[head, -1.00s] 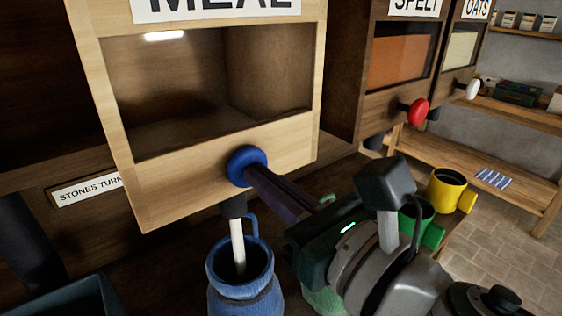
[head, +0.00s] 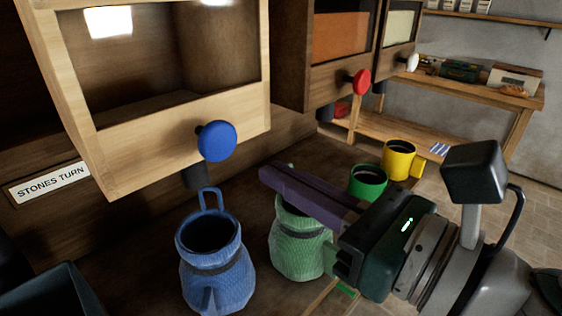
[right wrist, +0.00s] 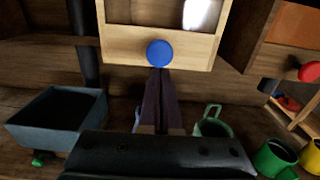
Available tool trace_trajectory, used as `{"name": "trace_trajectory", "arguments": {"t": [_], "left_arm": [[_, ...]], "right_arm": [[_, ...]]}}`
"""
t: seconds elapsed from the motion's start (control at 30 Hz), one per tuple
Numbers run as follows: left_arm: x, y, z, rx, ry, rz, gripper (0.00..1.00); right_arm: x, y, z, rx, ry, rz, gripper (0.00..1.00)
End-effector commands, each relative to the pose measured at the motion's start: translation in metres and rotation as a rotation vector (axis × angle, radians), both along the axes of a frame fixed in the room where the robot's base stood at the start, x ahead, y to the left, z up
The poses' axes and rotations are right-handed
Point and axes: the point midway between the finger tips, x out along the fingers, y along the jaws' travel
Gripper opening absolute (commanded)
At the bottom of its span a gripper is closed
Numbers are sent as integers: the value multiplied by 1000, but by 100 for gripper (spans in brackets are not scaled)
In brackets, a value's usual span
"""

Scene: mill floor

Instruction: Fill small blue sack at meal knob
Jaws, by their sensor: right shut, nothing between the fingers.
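The small blue sack (head: 217,272) stands upright and open-topped on the bench, below the meal bin's dark spout (head: 195,175). Its inside looks dark and I cannot tell its fill level. No stream falls from the spout. The blue meal knob (head: 217,141) sits on the pale wooden meal bin (head: 170,150); it also shows in the right wrist view (right wrist: 159,53). My right gripper (head: 274,174) is shut and empty, its dark purple fingers apart from the knob, to its lower right. In the wrist view the fingers mostly hide the blue sack. My left gripper is not in view.
A green sack (head: 298,245) stands right of the blue one, partly behind my right fingers. Green (head: 367,182) and yellow (head: 399,160) mugs stand farther right. A dark blue-grey tray (right wrist: 58,120) is at left. Red (head: 362,82) and white (head: 412,62) knobs are on neighbouring bins.

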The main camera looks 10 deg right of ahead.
Motion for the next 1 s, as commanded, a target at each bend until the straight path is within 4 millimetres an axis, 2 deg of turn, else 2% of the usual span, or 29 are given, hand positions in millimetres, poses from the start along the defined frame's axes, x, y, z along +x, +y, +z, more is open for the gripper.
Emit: {"name": "trace_trajectory", "arguments": {"t": [0.1,0.3,0.63,0.73,0.87,0.93,1.0], "left_arm": [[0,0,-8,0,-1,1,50],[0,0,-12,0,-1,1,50],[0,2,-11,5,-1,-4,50],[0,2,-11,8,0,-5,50],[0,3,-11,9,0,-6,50],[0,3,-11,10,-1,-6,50],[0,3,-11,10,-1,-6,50]], "right_arm": [[-17,-11,-4,0,3,1,0],[-29,-20,0,1,0,2,0],[-30,-21,1,3,0,1,0],[-26,-26,4,57,29,-36,0],[-12,-58,13,360,188,-237,0],[-7,-89,12,647,331,-411,0],[-12,-121,-2,986,491,-607,0]]}}
